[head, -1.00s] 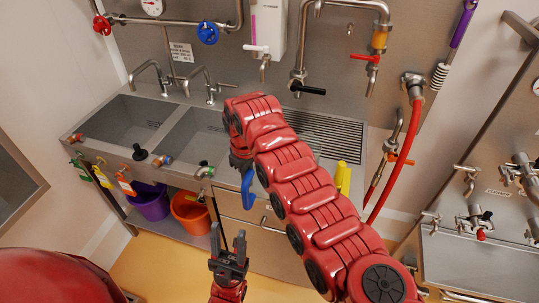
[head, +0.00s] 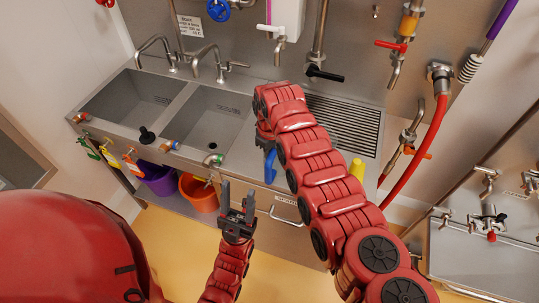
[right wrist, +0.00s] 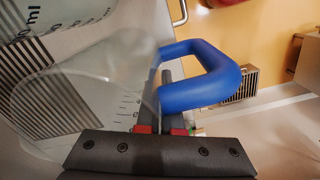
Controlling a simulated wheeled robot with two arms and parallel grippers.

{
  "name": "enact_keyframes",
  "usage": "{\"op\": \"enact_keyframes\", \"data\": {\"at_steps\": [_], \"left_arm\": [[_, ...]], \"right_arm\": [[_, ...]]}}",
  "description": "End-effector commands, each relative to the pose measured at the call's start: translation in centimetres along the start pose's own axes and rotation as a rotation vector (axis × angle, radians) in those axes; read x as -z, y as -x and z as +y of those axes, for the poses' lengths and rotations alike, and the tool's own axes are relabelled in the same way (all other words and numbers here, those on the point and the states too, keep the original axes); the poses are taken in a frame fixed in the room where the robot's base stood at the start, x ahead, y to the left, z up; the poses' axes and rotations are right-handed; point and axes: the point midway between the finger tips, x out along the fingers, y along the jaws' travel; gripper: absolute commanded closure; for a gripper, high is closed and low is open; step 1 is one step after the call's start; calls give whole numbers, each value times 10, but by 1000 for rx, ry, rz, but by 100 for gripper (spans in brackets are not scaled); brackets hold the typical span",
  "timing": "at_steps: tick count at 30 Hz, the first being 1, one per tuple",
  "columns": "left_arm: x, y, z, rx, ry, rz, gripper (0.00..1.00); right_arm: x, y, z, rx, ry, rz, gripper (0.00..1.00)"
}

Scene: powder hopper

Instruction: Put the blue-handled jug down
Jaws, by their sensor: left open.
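The blue-handled jug (right wrist: 88,92) shows in the right wrist view as a clear body with measuring marks and a thick blue handle (right wrist: 205,88). In the head view only the blue handle (head: 270,165) shows, in front of the counter's front edge; my right arm hides the body. My right gripper (right wrist: 168,80) has its fingers close together at the handle and appears shut on it. Its tips are partly hidden by the handle. My left gripper (head: 238,194) is open and empty, below and left of the handle in the head view.
The ribbed drainboard (head: 345,125) lies right of two sink basins (head: 212,122). A yellow object (head: 357,168) is at the counter's front right. Taps (head: 210,62) and a red hose (head: 405,165) stand around. Purple (head: 158,180) and orange (head: 200,192) buckets are below.

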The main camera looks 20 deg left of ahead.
Motion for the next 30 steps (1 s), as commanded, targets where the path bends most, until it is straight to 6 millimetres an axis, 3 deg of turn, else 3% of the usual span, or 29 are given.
{"op": "enact_keyframes", "data": {"at_steps": [5, 11, 24, 30], "left_arm": [[-1, 5, 0, 0, 0, 0, 50], [-1, 4, 0, 0, 0, 0, 50], [0, 3, 0, 0, 0, 0, 50], [-3, 17, 1, 0, 0, 0, 50]], "right_arm": [[0, -5, 0, 0, -1, 0, 100], [0, -4, 0, 0, -1, -1, 67], [0, 4, 1, 0, -1, 0, 67], [1, 34, 2, -5, -2, 7, 67]]}}
